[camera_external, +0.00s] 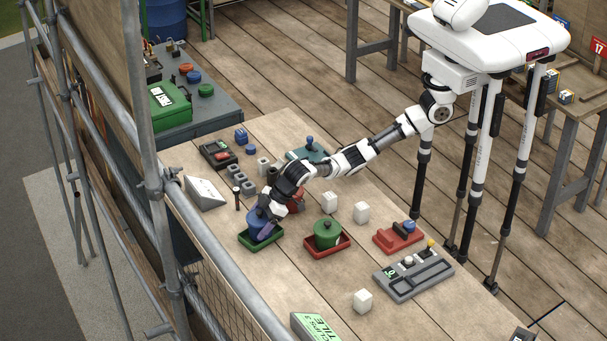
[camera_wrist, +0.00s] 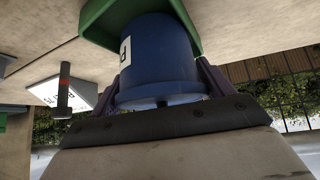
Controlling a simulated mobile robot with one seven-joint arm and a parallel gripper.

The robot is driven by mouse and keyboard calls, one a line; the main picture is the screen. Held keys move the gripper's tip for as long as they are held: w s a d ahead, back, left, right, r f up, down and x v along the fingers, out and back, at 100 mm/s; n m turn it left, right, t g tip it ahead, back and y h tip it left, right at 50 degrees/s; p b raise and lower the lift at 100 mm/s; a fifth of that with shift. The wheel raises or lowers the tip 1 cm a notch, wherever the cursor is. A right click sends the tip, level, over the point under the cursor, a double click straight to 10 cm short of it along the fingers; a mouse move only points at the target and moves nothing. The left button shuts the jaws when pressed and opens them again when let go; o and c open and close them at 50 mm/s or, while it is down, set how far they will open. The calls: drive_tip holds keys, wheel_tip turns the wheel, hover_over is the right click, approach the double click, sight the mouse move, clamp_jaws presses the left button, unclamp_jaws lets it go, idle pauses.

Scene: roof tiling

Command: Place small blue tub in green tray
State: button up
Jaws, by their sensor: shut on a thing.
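The small blue tub (camera_external: 256,222) is in my gripper (camera_external: 262,228), at the green tray (camera_external: 247,239) on the wooden table. In the wrist view the blue tub (camera_wrist: 158,60) fills the middle, with a white label on its side. My gripper (camera_wrist: 160,85) has a finger on each side of the tub and is shut on it. The green tray (camera_wrist: 100,20) shows at the tub's far end, its walls around that end. I cannot tell whether the tub's bottom touches the tray floor. My gripper hides part of the tub in the external view.
A red tray (camera_external: 343,249) with a green tub (camera_external: 327,233) stands just right of the green tray. White cubes (camera_external: 362,300) and a grey panel (camera_external: 414,275) lie farther right. A white sign (camera_external: 204,193) and a dark post (camera_external: 237,198) stand to the left. Scaffold rails run along the near edge.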

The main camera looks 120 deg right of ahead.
drive_tip(key=shift+f, duration=0.55)
drive_tip(key=o, duration=1.1)
drive_tip(key=p+v, duration=0.4)
drive_tip(key=v, duration=0.2)
drive_tip(key=p+v, duration=0.4)
drive_tip(key=v, duration=0.3)
drive_tip(key=shift+w+r, duration=0.2)
drive_tip(key=shift+w, duration=0.15)
